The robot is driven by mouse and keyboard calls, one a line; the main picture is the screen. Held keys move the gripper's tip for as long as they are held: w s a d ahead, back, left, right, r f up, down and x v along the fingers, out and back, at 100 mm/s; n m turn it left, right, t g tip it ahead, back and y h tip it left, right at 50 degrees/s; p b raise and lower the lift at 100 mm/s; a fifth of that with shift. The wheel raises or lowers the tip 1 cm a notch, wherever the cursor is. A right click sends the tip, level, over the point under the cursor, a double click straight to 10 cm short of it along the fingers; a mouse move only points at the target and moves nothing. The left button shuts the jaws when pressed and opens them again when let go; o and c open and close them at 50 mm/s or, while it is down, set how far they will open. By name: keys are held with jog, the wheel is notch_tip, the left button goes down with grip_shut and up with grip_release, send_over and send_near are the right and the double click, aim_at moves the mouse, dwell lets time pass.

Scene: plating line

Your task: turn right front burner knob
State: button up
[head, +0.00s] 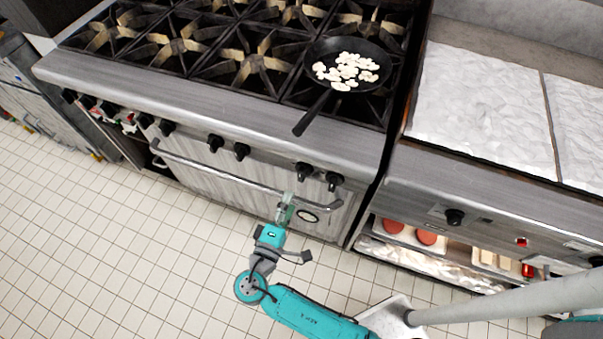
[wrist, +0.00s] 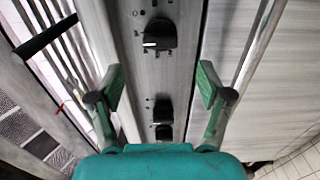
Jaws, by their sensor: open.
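The stove's front panel (head: 262,158) carries a row of black knobs. In the head view the two rightmost are a left knob (head: 304,172) and a right knob (head: 334,181). My gripper (head: 287,206) is in front of the stove, below and left of this pair. In the wrist view my gripper (wrist: 160,86) is open, with its green-padded fingers apart and nothing between them. A black knob with a white mark (wrist: 159,34) lies beyond the fingertips, apart from them. I cannot tell which knob of the row it is.
A metal handle rail (head: 245,183) runs across the oven front, close to my gripper. A black frying pan (head: 314,62) with pale pieces sits on the front right of the stove, its handle overhanging the front ledge. A griddle unit (head: 455,190) stands right. The tiled floor (head: 120,240) is clear.

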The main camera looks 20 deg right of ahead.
aim_at(300, 178)
jog(key=x, duration=0.9)
jog(key=shift+w+d, duration=0.2)
jog(key=c, duration=1.1)
